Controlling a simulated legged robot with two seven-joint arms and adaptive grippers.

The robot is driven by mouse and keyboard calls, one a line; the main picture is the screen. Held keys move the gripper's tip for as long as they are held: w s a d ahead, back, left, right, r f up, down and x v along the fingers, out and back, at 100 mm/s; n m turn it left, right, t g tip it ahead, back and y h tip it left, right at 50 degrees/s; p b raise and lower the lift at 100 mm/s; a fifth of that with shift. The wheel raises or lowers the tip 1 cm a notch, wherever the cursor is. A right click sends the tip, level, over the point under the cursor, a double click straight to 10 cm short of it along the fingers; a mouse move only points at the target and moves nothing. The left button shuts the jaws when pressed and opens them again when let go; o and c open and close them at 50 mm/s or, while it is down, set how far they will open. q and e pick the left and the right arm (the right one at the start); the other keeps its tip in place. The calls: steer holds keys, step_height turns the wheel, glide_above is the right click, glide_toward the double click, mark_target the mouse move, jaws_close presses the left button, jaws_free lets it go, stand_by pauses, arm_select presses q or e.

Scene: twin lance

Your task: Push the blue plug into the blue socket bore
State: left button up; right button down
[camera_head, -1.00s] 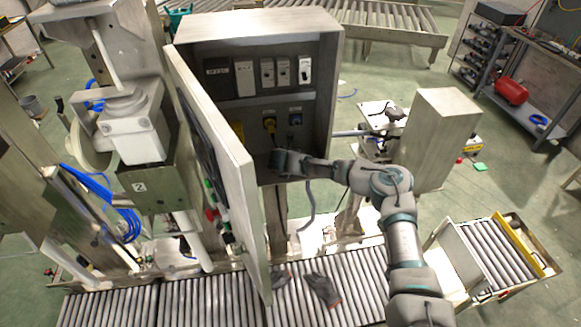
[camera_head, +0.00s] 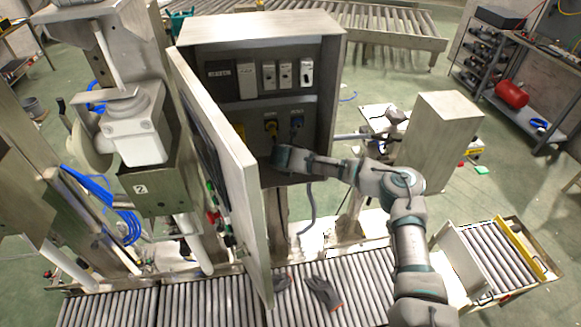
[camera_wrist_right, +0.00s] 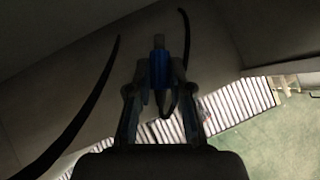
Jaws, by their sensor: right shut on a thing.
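The blue plug (camera_wrist_right: 158,70) is between the fingers of my right gripper (camera_wrist_right: 158,92) in the right wrist view, its grey tip pointing away from the gripper. In the head view, my right gripper (camera_head: 283,156) is inside the open cabinet, just below the sockets, and the plug cannot be made out there. The wrist view is too dark to show the bore, so I cannot tell how plug and bore line up. My left gripper is out of view.
The open cabinet door (camera_head: 219,166) stands left of my right arm. A row of switches (camera_head: 270,75) is above the sockets. Dark cables (camera_wrist_right: 88,105) run through the wrist view. A roller conveyor (camera_head: 210,300) with a dark glove (camera_head: 323,291) lies below.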

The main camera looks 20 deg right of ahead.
steer(key=s+r, duration=0.1)
steer(key=s, duration=1.2)
steer(key=w+d+r+n+t+y+p, duration=0.2)
steer(key=w+r+y+p, duration=0.3)
steer(key=r+p, duration=0.6)
steer(key=shift+w+d+r+n, duration=0.15)
steer(key=shift+w+d+n, duration=0.1)
steer(key=shift+w+n, duration=0.55)
steer(key=shift+w, duration=0.1)
steer(key=w, duration=0.2)
steer(key=w+d, duration=0.1)
steer(key=w, duration=0.2)
steer(key=shift+w+d, duration=0.2)
steer(key=shift+r, duration=0.15)
